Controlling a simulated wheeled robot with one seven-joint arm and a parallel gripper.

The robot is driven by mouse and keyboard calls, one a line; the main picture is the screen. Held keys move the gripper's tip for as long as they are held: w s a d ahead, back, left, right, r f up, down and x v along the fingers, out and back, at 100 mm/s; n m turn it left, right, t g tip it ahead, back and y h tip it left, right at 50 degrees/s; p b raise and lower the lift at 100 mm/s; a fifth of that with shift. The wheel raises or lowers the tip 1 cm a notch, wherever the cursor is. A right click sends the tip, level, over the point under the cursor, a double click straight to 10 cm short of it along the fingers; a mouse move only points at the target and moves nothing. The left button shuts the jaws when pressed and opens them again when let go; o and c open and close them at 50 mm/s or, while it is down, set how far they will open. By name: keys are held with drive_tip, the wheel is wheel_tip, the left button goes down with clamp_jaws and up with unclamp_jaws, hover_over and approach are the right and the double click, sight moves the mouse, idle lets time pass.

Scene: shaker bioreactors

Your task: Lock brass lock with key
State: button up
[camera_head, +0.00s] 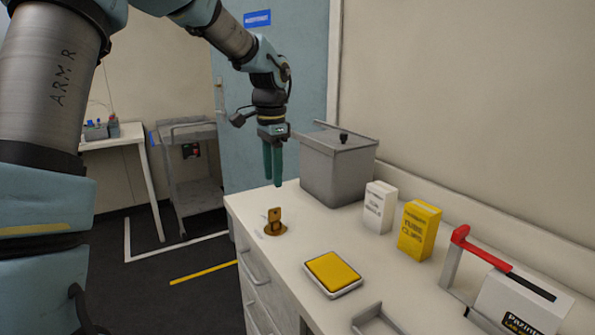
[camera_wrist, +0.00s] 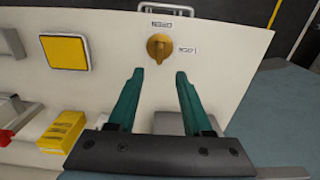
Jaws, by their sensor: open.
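The brass lock (camera_head: 276,230) is a round brass disc on the counter near its left end. A brass key (camera_head: 274,215) with a small hole stands upright in it. In the wrist view the lock (camera_wrist: 167,48) lies beyond my fingertips, with one small label (camera_wrist: 162,24) above it and another (camera_wrist: 187,49) to its right; their print is too small to read. My gripper (camera_head: 273,183) points down above the counter, its green fingers apart and empty. In the wrist view my gripper (camera_wrist: 160,73) shows a clear gap between the fingers, not touching the key.
A grey lidded bin (camera_head: 335,170) stands behind the lock, close to my gripper. A yellow-topped pad (camera_head: 333,273) lies to the right. White (camera_head: 379,208) and yellow (camera_head: 419,230) boxes stand along the wall, with a red-handled device (camera_head: 500,290) further right. The counter around the lock is clear.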

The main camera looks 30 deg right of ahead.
sight(274, 208)
wheel_tip(274, 208, down, 11)
drive_tip(key=shift+r+p, duration=0.15)
drive_tip(key=shift+p, duration=0.85)
clamp_jaws()
